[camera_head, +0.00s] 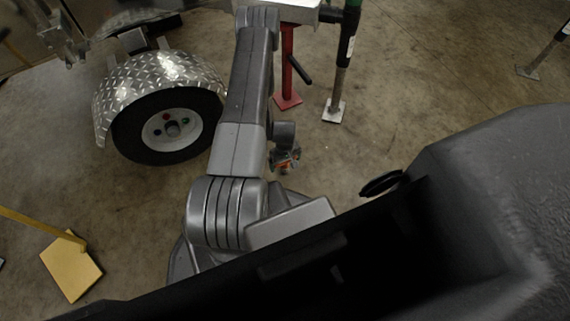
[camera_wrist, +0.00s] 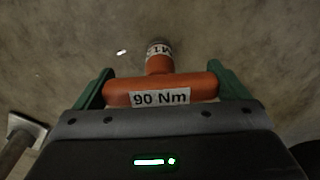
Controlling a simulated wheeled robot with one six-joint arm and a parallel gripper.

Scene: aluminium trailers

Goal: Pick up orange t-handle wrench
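The orange t-handle wrench (camera_wrist: 160,88) is in the wrist view, with a "90 Nm" label on its crossbar and a grey marked shank pointing away from me. My gripper (camera_wrist: 160,70) has its green fingers against the two ends of the crossbar and is shut on it. In the head view, a small patch of the orange wrench (camera_head: 287,167) shows at my gripper, beside my arm. Most of the wrench is hidden there.
A trailer wheel (camera_head: 172,129) under a diamond-plate fender (camera_head: 160,75) stands at the left. A red stand (camera_head: 288,70) and a post with a white foot (camera_head: 336,105) are behind my gripper. A yellow plate (camera_head: 72,268) lies lower left.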

